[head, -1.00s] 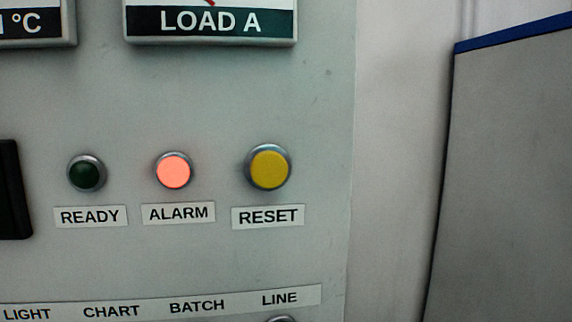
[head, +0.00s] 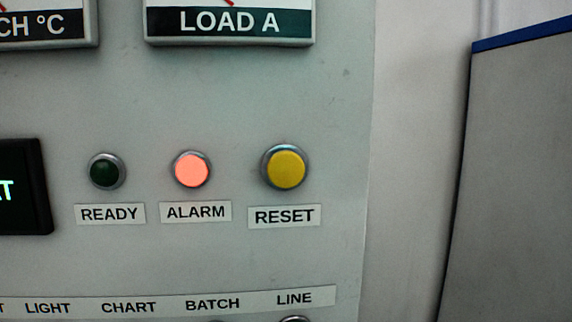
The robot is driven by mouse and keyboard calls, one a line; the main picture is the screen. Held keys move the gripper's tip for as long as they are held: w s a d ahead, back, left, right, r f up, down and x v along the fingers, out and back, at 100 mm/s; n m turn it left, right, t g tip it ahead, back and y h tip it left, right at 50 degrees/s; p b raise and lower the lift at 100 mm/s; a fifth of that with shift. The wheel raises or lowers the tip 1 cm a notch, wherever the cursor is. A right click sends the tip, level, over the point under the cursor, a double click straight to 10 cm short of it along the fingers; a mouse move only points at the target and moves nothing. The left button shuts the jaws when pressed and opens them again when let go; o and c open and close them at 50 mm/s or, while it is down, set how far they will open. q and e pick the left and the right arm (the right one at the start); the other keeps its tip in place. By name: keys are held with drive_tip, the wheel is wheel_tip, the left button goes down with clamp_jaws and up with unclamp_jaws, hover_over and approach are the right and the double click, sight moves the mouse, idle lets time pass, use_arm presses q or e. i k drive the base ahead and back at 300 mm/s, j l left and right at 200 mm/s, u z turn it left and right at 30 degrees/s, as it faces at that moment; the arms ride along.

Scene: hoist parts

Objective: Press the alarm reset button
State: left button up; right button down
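The yellow reset button (head: 286,169) sits in a metal ring on the grey panel (head: 230,110), above a white label reading RESET (head: 284,216). To its left the alarm lamp (head: 191,170) glows orange-red above its ALARM label (head: 196,211). Neither of my grippers shows in the head view. Nothing touches or covers the reset button.
A dark green ready lamp (head: 105,171) is left of the alarm lamp. A black display (head: 24,187) stands at the left edge. The LOAD A meter (head: 229,22) is above. A label strip (head: 170,303) runs below. A grey blue-topped cabinet (head: 520,180) stands at right.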

sight(285, 169)
drive_tip(key=k+j+z, duration=0.1)
drive_tip(key=j, duration=0.3)
drive_tip(key=j+z, duration=0.1)
drive_tip(key=j, duration=0.3)
drive_tip(key=k+j+z, duration=0.1)
drive_tip(key=j, duration=0.3)
drive_tip(key=k+j+z, duration=0.1)
drive_tip(key=j, duration=0.25)
drive_tip(key=k+j+z, duration=0.1)
drive_tip(key=j, duration=0.25)
drive_tip(key=k, duration=0.1)
